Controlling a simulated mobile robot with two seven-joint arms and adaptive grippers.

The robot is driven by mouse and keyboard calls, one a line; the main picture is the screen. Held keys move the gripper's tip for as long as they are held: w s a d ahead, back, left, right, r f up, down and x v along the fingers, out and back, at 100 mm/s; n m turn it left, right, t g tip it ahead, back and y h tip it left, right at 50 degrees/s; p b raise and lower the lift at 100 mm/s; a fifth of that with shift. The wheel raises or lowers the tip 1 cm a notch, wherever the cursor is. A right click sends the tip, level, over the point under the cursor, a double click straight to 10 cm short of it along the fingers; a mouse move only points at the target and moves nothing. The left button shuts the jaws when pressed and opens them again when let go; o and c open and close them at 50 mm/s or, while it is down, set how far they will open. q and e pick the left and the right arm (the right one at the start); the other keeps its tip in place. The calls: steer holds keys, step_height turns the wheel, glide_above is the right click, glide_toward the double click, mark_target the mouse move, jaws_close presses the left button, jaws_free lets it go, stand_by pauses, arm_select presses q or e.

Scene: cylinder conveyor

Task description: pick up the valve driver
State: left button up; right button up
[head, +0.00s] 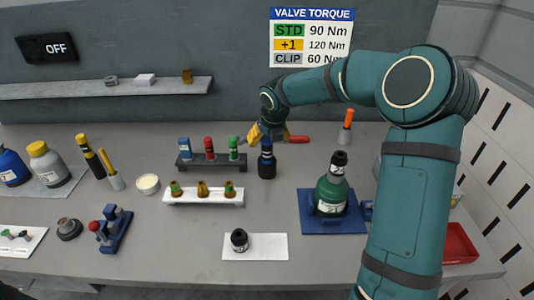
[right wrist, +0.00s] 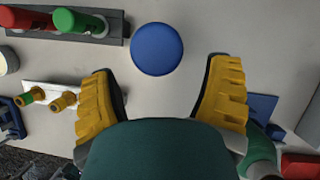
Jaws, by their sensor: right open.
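A dark upright cylinder with a blue top (head: 267,160), which looks like the valve driver, stands on the grey bench right of the dark rack. Its round blue top (right wrist: 157,50) shows in the right wrist view, just ahead of and between the two fingers. My right gripper (head: 268,134) is over it, pointing down, with yellow-padded fingers spread wide. In the right wrist view the open gripper (right wrist: 168,66) holds nothing. Whether the fingertips are level with the top I cannot tell. My left gripper is not in view.
A dark rack (head: 212,164) with blue, red and green pieces stands close on the left. A white rack (head: 203,202) is in front of it. A green bottle stands on a blue tray (head: 350,226) at right. A red-handled tool (head: 298,139) lies behind the gripper.

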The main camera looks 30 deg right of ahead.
mark_target(267, 146)
steer(key=b+x, duration=0.1)
steer(key=x, duration=0.4)
steer(key=shift+w+d, duration=0.1)
steer(key=shift+r, duration=0.1)
jaws_close()
